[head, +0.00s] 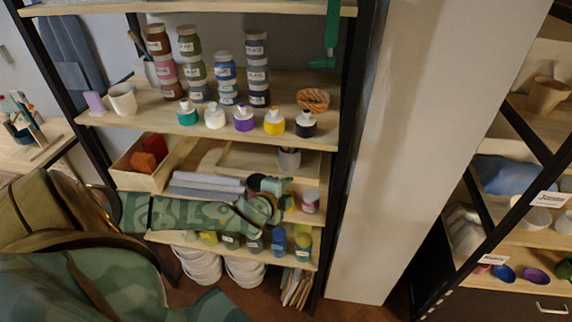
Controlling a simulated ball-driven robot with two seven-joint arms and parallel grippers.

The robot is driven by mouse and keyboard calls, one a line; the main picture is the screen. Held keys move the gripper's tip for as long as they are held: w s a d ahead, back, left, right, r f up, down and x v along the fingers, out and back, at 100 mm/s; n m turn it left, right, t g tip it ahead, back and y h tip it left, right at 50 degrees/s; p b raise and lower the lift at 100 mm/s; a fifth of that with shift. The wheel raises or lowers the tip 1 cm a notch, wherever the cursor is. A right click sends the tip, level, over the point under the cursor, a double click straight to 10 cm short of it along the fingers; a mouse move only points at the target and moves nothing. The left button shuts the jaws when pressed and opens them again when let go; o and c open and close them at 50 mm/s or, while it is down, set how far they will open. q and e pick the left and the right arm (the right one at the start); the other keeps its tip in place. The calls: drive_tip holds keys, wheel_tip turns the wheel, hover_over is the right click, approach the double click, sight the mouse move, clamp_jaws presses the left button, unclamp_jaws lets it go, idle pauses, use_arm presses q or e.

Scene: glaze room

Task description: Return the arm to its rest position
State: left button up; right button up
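My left arm (190,213), in a green camouflage pattern, reaches in from the left across the front of the lower shelves. My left gripper (277,190) is at its end, in front of the shelf with the rolled grey cloths. Its fingers are small and blend with the jars behind, so I cannot tell whether they are open or shut, or whether they hold anything. My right gripper is not in view.
A shelf rack (290,132) holds stacked labelled jars (257,75), small colored bottles (244,120) and a wooden box (135,173) with red-orange blocks. White buckets (245,272) stand below. A pale pillar (400,130) and another rack (520,212) are to the right.

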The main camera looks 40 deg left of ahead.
use_arm(q)
drive_tip(key=shift+d, duration=0.1)
idle(0.3)
drive_tip(key=s+a+f+n+g+b, duration=0.1)
drive_tip(key=s+a+f+g+b, duration=0.15)
drive_tip(key=f, duration=0.75)
drive_tip(key=s+a+f+n+g+b, duration=0.1)
drive_tip(key=s+a+f+b, duration=0.15)
drive_tip(key=f, duration=0.85)
drive_tip(key=s+d+f+n+g+h+b, duration=0.1)
drive_tip(key=s+f+n+g+b, duration=0.15)
drive_tip(key=s+f, duration=0.75)
drive_tip(key=s+d+f+n+g+b, duration=0.1)
drive_tip(key=s+d+f+g+b, duration=0.1)
drive_tip(key=s+d+f, duration=0.4)
drive_tip(key=s+d+f+n+g+h+b, duration=0.1)
drive_tip(key=s+d+f+n+g+b, duration=0.1)
drive_tip(key=s+d+f, duration=0.4)
drive_tip(key=s+d+f+n+g+h+b, duration=0.1)
drive_tip(key=s+d+f+b, duration=0.3)
drive_tip(key=s+f, duration=0.7)
drive_tip(key=s+d+n, duration=0.1)
drive_tip(key=s+d, duration=0.1)
drive_tip(key=s, duration=0.4)
drive_tip(key=shift+f+g, duration=0.15)
drive_tip(key=shift+g, duration=0.25)
